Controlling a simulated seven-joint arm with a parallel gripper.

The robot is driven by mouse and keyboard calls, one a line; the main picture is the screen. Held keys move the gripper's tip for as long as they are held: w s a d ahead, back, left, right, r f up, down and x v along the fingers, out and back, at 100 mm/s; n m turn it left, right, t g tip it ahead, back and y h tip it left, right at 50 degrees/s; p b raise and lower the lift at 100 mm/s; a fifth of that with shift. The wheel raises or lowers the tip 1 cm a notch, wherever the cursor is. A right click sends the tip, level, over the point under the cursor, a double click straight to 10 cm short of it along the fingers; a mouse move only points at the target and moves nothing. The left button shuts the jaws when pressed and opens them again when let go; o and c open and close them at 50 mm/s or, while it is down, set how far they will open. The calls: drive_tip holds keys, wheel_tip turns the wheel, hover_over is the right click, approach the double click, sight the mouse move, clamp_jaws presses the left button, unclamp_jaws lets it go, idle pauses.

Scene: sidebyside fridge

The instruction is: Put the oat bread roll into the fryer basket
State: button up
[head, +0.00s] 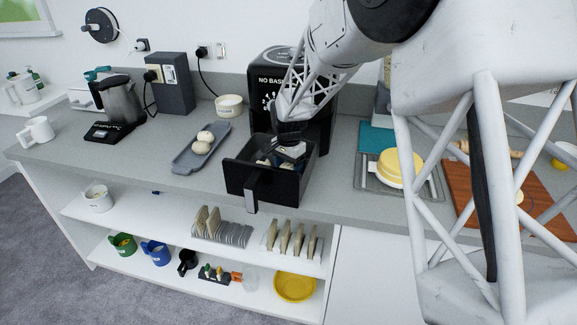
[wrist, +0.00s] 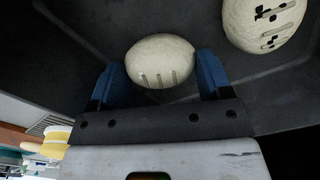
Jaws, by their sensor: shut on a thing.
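The black fryer basket (head: 236,179) is pulled out of the fryer (head: 266,65), its open top facing up. My gripper (head: 288,148) is down at the basket opening. In the wrist view my gripper (wrist: 160,82) has its blue fingers on both sides of a pale oval bread roll (wrist: 160,58) with short slashes, and is shut on it. A second pale bread roll (wrist: 262,22) with dark marks lies apart at the upper right, on the dark basket floor. I cannot tell which is the oat one, or whether the held roll touches the floor.
The basket walls rise around my gripper.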

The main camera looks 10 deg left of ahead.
sight(289, 165)
idle(0.3)
drive_tip(key=o, duration=0.9)
drive_tip(key=shift+f, duration=0.1)
wheel_tip(289, 165, up, 12)
drive_tip(key=shift+r, duration=0.1)
idle(0.6)
idle(0.4)
